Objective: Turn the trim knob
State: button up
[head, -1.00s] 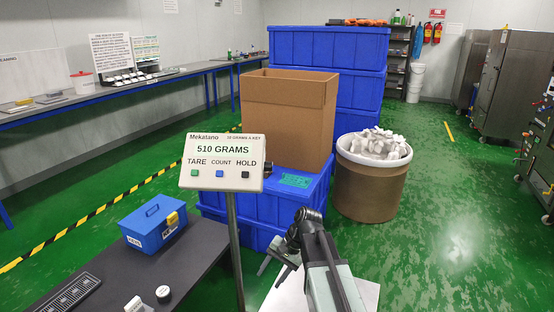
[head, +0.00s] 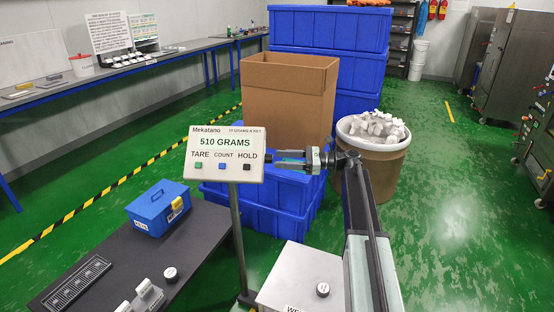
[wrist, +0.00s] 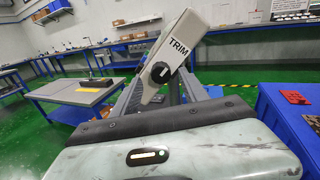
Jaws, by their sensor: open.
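The trim knob (wrist: 160,72) shows in the wrist view as a round black knob with a white mark, on the narrow side of the white display box (wrist: 176,48) beside the word TRIM. In the head view the display box (head: 223,166) reads 510 GRAMS on its pole; the knob is hard to make out at its right side. My gripper (head: 278,160) is open and level, its fingers pointing left at that side, close to it. In the wrist view the fingers reach out toward the knob; I cannot tell whether they touch it.
Below the display are a grey box (head: 300,280) with a small knob on top and a dark bench (head: 110,265) with a blue toolbox (head: 158,208). Behind stand a cardboard carton (head: 288,95), blue crates (head: 330,30) and a drum (head: 385,165) of white pieces. Green floor is open at right.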

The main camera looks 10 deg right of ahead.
aim_at(269, 158)
jog(key=x, duration=0.3)
grip_shut()
jog(key=shift+d, duration=0.1)
jog(key=shift+a+n, duration=0.2)
jog(key=shift+n, duration=2.7)
grip_release()
jog(key=shift+a, duration=0.1)
